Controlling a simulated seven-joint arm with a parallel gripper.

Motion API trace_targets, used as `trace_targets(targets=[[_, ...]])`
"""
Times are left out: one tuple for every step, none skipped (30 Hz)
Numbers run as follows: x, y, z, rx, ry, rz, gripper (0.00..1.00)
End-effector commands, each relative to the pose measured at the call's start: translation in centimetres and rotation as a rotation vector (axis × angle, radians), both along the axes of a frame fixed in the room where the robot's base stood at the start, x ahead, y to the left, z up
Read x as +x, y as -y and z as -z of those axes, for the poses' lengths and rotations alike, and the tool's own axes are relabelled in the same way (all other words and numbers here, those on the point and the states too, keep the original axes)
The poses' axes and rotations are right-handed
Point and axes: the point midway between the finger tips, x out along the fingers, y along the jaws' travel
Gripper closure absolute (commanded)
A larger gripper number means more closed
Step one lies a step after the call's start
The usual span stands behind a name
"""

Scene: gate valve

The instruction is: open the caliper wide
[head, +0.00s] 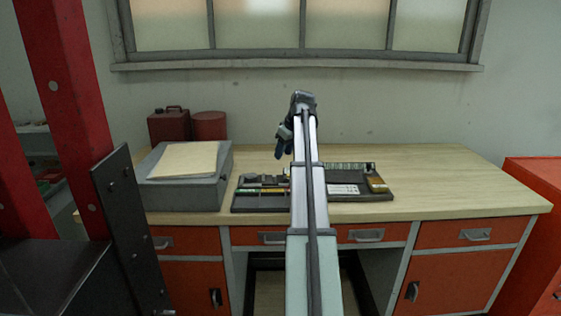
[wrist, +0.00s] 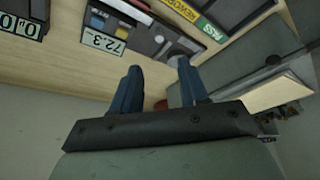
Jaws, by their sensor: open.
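I cannot pick out the caliper for certain in either view. A dark tray (head: 365,196) with small tools and parts lies on the workbench in the head view, and my arm covers its middle. My gripper (head: 284,142) is above the back of the tray, pointing down. In the wrist view my gripper (wrist: 158,82) has its two blue fingers apart with nothing between them. A dark grey device (wrist: 158,38) lies beyond the fingertips, beside a pale display reading 72.3 (wrist: 103,42). Another display (wrist: 20,26) is at the upper left edge.
Yellow REWORK (wrist: 182,10) and green PASS (wrist: 210,30) labels show in the wrist view. A grey box (head: 185,190) with a folder stands left of the tray. Red cans (head: 208,126) stand behind it. The wooden bench top (head: 440,185) is clear at right.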

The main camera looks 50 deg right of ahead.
Motion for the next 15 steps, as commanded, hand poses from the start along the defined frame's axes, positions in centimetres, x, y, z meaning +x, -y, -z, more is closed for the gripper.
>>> trace_targets(targets=[[-0.2, 0.1, -0.7, -0.001, 0.001, 0.000, 0.56], [-0.4, 0.0, -1.0, 0.000, 0.001, 0.000, 0.56], [-0.5, 0.0, -1.3, 0.000, 0.000, 0.000, 0.56], [-0.6, 0.0, -1.6, 0.000, 0.000, 0.000, 0.56], [-0.7, 0.0, -1.7, 0.000, 0.000, 0.000, 0.56], [-0.8, 0.0, -1.9, 0.000, 0.000, 0.000, 0.56], [-0.8, 0.0, -2.0, 0.000, 0.000, 0.000, 0.56], [-0.9, 0.0, -2.1, 0.000, 0.000, 0.000, 0.56], [-0.9, 0.0, -2.2, 0.000, 0.000, 0.000, 0.56], [-1.0, 0.0, -2.3, 0.000, 0.000, 0.000, 0.56], [-1.0, 0.0, -2.3, 0.000, 0.000, 0.000, 0.56], [-1.0, 0.0, -2.3, 0.000, 0.000, 0.000, 0.56], [-1.0, 0.0, -2.3, 0.000, 0.000, 0.000, 0.56], [-1.0, 0.0, -2.3, 0.000, 0.000, 0.000, 0.56], [-1.0, 0.0, -2.3, 0.000, 0.000, 0.000, 0.56]])
